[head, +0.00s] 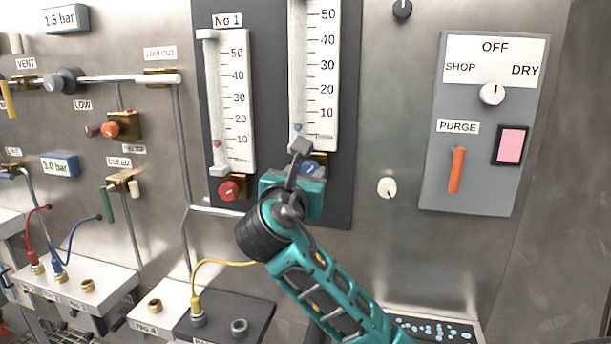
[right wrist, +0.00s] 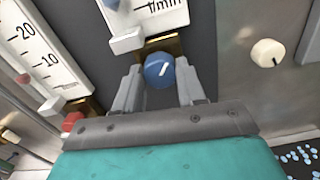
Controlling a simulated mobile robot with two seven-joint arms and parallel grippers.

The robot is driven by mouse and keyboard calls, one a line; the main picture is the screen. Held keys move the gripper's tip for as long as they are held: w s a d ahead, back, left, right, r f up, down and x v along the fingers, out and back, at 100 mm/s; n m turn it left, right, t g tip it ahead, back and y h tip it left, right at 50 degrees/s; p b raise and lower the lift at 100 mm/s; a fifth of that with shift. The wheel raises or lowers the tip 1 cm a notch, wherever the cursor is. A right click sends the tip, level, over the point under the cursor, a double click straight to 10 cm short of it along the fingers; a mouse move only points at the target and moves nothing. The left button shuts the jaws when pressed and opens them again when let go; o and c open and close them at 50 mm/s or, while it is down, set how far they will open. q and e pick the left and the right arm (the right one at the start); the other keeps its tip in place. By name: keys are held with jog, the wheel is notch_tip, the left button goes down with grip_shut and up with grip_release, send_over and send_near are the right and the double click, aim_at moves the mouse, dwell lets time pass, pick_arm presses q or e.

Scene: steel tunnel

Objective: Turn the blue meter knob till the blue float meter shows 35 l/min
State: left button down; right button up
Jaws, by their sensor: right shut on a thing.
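The blue float meter (head: 318,75) is a white upright scale on a dark panel, with its upper end cut off by the head view. Its small blue float (head: 298,127) sits low, below the 10 mark. The blue meter knob (head: 311,168) is under the meter, partly hidden by my right gripper (head: 302,160). In the right wrist view the knob (right wrist: 160,70) shows a white pointer line tilted up to the right. My right gripper (right wrist: 160,88) has one finger on each side of the knob and is shut on it. My left gripper is not in view.
The No 1 meter (head: 233,100) with a red knob (head: 229,190) stands left of the blue one. A cream knob (head: 387,187) is to the right, then a grey panel with a selector dial (head: 492,94) and an orange purge lever (head: 456,170). A yellow hose (head: 225,262) runs below.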

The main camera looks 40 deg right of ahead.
jog(key=m, duration=0.5)
jog(key=o, duration=1.1)
jog(key=shift+c, duration=0.2)
